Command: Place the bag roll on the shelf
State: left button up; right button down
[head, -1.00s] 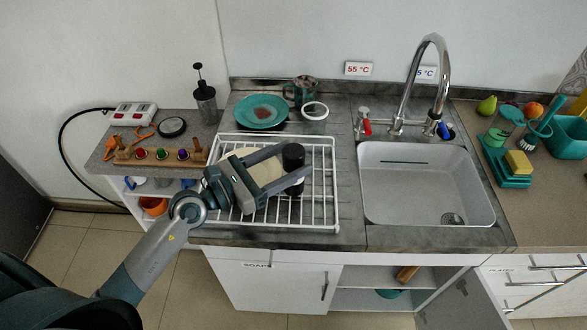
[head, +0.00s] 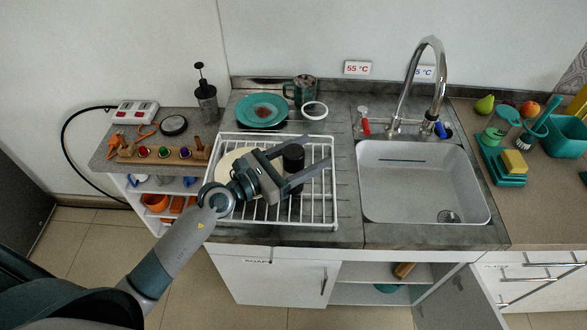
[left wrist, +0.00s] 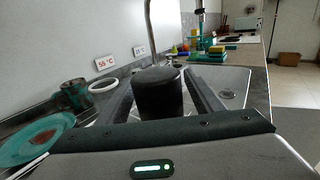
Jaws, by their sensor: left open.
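The bag roll, a black upright cylinder (head: 293,157), stands on the white wire drying rack (head: 325,218). My left gripper (head: 310,157) is open, its fingers on either side of the roll. In the left wrist view the roll (left wrist: 158,95) is between the two fingers, with its lower part hidden by the gripper body. I cannot tell whether either finger touches it. An open shelf (head: 370,275) shows in the cabinet under the sink, and another low shelf unit (head: 135,205) is under the left counter. My right gripper is not in view.
A pale round plate (head: 231,160) lies on the rack, partly behind my arm. A teal plate (head: 261,110), a mug (head: 305,91) and a white ring (head: 314,110) are behind the rack. The sink (head: 424,185) and tall faucet (head: 432,60) are to the right.

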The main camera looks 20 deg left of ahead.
pick_arm(q)
jog(key=shift+c, duration=0.5)
jog(key=c, duration=1.2)
jog(key=shift+r, duration=0.1)
jog(key=s+d+r, duration=0.7)
jog(key=s+r, duration=0.2)
jog(key=r, duration=0.2)
jog(key=shift+d+b, duration=0.15)
jog(key=shift+b, duration=0.2)
jog(key=shift+f, duration=0.1)
